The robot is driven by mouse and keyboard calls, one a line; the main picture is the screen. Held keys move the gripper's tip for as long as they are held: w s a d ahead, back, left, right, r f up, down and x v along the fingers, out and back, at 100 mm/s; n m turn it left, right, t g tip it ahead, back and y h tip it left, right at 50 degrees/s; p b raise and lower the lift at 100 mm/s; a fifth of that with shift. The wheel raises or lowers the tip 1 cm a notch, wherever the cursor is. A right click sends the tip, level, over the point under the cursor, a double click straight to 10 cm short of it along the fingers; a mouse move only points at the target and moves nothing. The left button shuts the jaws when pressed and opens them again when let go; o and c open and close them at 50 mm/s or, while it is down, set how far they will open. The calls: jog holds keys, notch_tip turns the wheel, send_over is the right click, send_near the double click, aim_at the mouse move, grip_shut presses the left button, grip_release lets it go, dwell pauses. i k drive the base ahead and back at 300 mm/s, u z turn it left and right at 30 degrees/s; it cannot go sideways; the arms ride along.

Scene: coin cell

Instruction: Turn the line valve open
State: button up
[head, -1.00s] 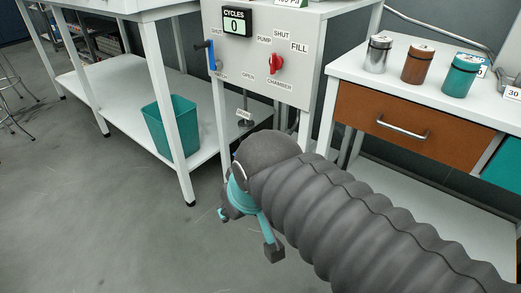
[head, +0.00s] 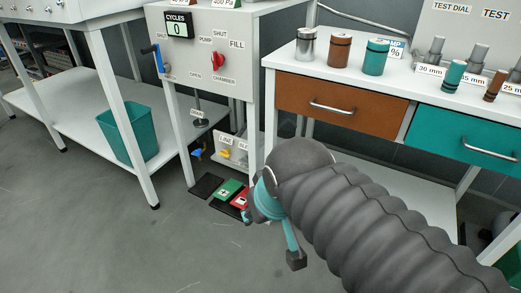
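A low pale panel under the grey cabinet carries a label that seems to read LINE, with a small yellow handle (head: 224,154) below it, likely the line valve. The handle is too small to tell its setting. A second label and fitting (head: 242,157) sit to its right, partly behind the cabinet leg. My gripper (head: 271,237) hangs below and right of the panel in the head view, apart from it. Its teal fingers look spread with nothing between them. My arm's dark ribbed sleeve hides part of the gripper.
The cabinet (head: 240,85) above has a red knob (head: 218,61) and a blue lever (head: 158,58). Black, green and red floor pedals (head: 228,189) lie before the low panel. A teal bin (head: 127,133) stands left, a drawer bench (head: 340,102) right. Floor at front left is clear.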

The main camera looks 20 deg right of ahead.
aim_at(225, 153)
jog(key=z, duration=0.85)
jog(key=i, duration=0.8)
jog(key=u, duration=1.95)
